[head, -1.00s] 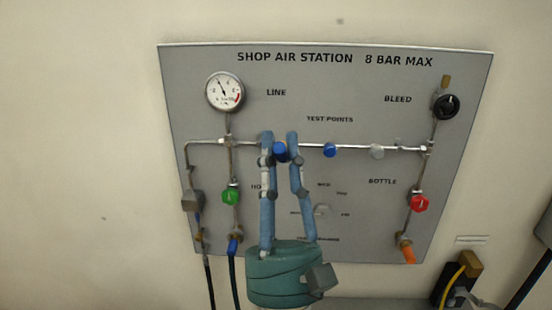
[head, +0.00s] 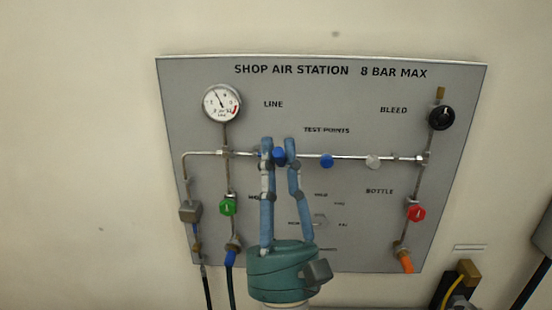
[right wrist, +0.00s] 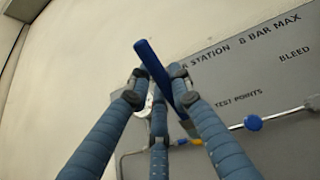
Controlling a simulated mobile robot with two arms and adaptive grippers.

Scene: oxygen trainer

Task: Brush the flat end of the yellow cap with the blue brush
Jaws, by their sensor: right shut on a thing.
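My right gripper (head: 278,147) is shut on the blue brush (head: 280,157), in front of the panel's left test-point area. In the head view only a short blue end shows between the fingers. In the right wrist view the brush (right wrist: 153,63) is a blue rod slanting between the fingertips (right wrist: 160,80); its lower end points toward the panel, partly behind a finger. A small yellow patch, apparently the yellow cap (right wrist: 197,141), shows on the pipe beside that finger. Its flat end cannot be made out, and the gripper hides it in the head view. Brush and yellow patch look apart. My left gripper is not in view.
The grey panel (head: 440,230) carries a horizontal pipe with a blue cap (head: 327,160) and a grey cap (head: 373,162) to the right. Around it are a gauge (head: 221,103), green knob (head: 228,206), red knob (head: 416,211) and black knob (head: 441,117).

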